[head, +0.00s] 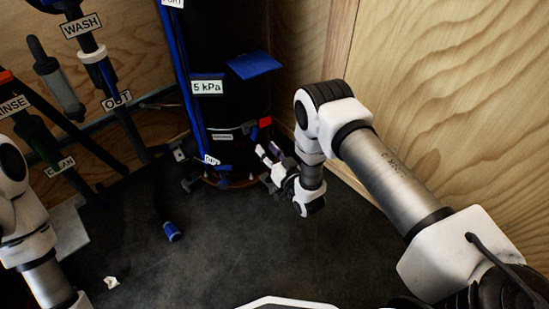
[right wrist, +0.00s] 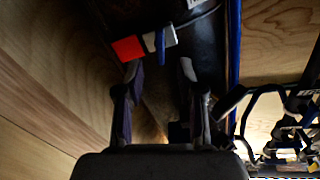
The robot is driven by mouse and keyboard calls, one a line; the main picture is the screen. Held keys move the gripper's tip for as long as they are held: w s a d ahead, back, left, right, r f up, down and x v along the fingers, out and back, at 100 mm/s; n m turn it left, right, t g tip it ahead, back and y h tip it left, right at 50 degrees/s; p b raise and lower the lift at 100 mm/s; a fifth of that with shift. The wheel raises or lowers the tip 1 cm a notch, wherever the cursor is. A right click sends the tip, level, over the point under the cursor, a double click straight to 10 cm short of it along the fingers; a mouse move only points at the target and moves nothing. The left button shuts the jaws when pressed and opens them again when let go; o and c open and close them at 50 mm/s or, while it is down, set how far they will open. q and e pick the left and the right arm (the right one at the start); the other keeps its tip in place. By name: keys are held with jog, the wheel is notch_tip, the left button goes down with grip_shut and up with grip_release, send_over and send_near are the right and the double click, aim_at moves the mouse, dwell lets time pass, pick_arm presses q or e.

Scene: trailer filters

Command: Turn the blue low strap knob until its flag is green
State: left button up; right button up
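The blue strap knob (right wrist: 160,42) shows in the right wrist view as a small blue bar on a pale mount. A red flag (right wrist: 127,48) sits just left of it, and this flag also shows on the black tank (head: 265,121) in the head view. My right gripper (head: 268,152) is low by the tank's right side, below the flag. In the right wrist view its two fingers (right wrist: 159,73) are apart with nothing between them, pointing toward the knob and just short of it. My left arm shows at the left edge; its gripper is out of view.
The black tank (head: 233,105) carries a 5 kPa label (head: 207,87) and a blue plate (head: 254,64). A wooden wall stands close to the right of my right arm. Labelled pipes stand at left. A blue-ended hose (head: 172,231) lies on the dark floor, which is mostly clear.

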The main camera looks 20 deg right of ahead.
jog(key=s, duration=0.3)
jog(key=s+d, duration=0.1)
jog(key=s, duration=0.1)
